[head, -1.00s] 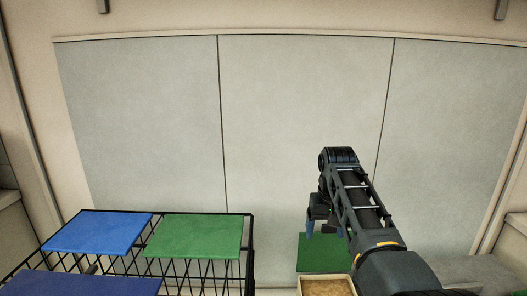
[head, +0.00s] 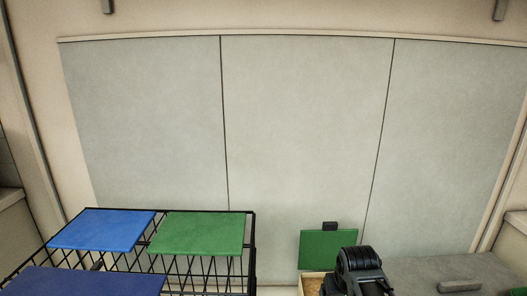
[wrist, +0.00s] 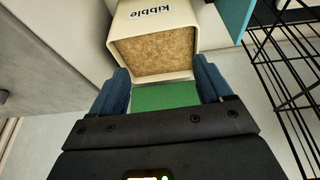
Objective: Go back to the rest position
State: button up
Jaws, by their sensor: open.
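My gripper (wrist: 161,92) is open in the wrist view, its two blue fingers apart with nothing held between them. Beyond the fingertips is a cream bin marked "kibble" (wrist: 152,22), with a brown grainy fill showing. A green panel (wrist: 165,96) shows between the fingers. In the head view my folded arm is at the bottom right, in front of the kibble bin (head: 313,284). The green panel (head: 327,249) with a dark handle stands upright behind the bin. The gripper's fingers are hidden in the head view.
A black wire cage (head: 252,245) stands at the left, with blue (head: 100,230) and green (head: 197,233) panels on top. A grey bench (head: 430,270) at the right carries a small grey block (head: 459,286). The pale wall behind is clear.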

jog(key=s+d+f+t, duration=0.2)
jog(key=s+f, duration=0.3)
jog(key=s, duration=0.7)
jog(key=s+d+f+t, duration=0.15)
jog(key=s+f, duration=0.25)
jog(key=s, duration=0.8)
jog(key=s+a+r+t, duration=0.1)
jog(key=s+r+t, duration=0.1)
jog(key=s+r, duration=0.65)
jog(key=s+r+t, duration=0.3)
jog(key=s+r, duration=0.1)
jog(key=s, duration=0.9)
jog(key=s+r+t, duration=0.1)
jog(key=s+r, duration=0.2)
jog(key=r, duration=0.5)
jog(key=s+a+r+t, duration=0.1)
jog(key=s+r, duration=0.3)
jog(key=r, duration=0.3)
jog(key=shift+s+r, duration=0.2)
jog(key=shift+r, duration=0.15)
